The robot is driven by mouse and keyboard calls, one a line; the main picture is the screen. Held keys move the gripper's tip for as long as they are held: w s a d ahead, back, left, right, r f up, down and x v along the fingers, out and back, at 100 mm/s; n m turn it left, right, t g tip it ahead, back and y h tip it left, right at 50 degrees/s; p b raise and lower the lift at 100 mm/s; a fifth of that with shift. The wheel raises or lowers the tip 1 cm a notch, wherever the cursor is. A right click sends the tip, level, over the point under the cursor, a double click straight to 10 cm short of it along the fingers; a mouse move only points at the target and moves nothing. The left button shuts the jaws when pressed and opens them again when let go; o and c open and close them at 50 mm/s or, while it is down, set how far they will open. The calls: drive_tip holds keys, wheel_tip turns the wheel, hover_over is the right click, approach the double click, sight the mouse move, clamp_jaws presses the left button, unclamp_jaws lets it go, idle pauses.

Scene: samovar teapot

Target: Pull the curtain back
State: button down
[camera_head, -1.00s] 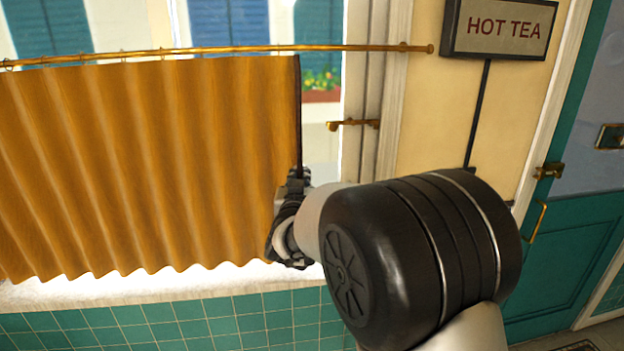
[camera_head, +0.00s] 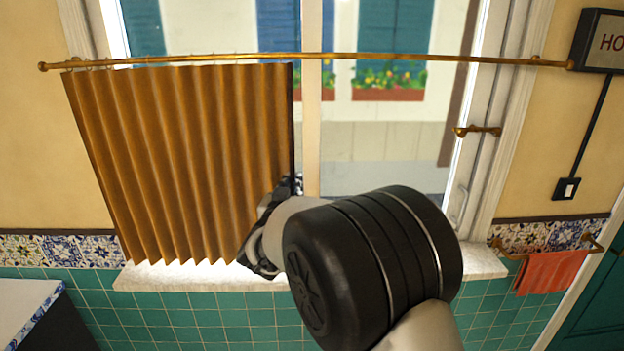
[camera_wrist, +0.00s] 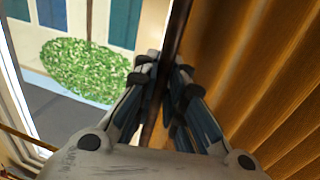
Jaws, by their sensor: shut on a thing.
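The curtain (camera_head: 190,160) is orange-brown and hangs in folds from a brass rod (camera_head: 420,57) by small rings. It is bunched over the left part of the window, and the right part is uncovered. Its right edge has a dark strip (camera_head: 292,120). My gripper (camera_head: 285,190) is at the lower right edge of the curtain, partly hidden behind my arm. In the wrist view, the fingers (camera_wrist: 162,85) are shut on the dark strip, with the curtain (camera_wrist: 250,70) to the right of them.
The white sill (camera_head: 470,262) runs under the window. A brass window handle (camera_head: 478,131) sits on the right frame. A red towel (camera_head: 552,271) hangs on a rail at the right. A counter (camera_head: 25,310) stands at the lower left. The right window opening is free.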

drive_tip(key=a+p, duration=0.4)
drive_tip(key=a, duration=0.9)
drive_tip(key=shift+f, duration=0.1)
drive_tip(key=c, duration=1.9)
unclamp_jaws()
drive_tip(key=shift+c, duration=0.2)
approach(245, 180)
drive_tip(key=s, duration=0.2)
drive_tip(key=s+a, duration=0.1)
drive_tip(key=s, duration=0.2)
drive_tip(key=shift+s, duration=0.35)
